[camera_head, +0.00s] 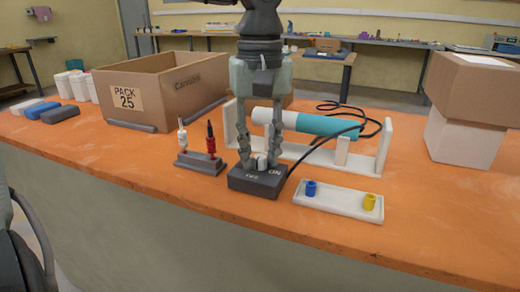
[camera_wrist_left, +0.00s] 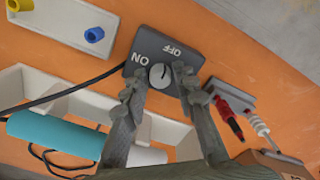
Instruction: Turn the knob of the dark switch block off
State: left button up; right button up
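The dark switch block (camera_head: 257,182) lies on the orange table, with a black cable at its right in the head view. It also shows in the wrist view (camera_wrist_left: 150,44), with ON at its left and OFF at its upper right. Its round grey knob (camera_wrist_left: 160,76) carries a pale pointer line; its exact setting is hard to read. My left gripper (camera_head: 261,161) points straight down over the block. Its fingertips stand on either side of the knob, apart, with narrow gaps showing. My right gripper is not in view.
A white tray (camera_head: 335,204) with blue and yellow pegs lies right of the block. A stand with red and white plugs (camera_head: 203,163) is close at left. Behind are a white rack (camera_head: 384,146) with a teal cylinder (camera_head: 325,125) and a large carton (camera_head: 180,90).

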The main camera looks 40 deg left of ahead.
aim_at(260, 157)
pick_arm(q)
jog(key=shift+o, duration=1.1)
notch_tip(260, 157, up, 12)
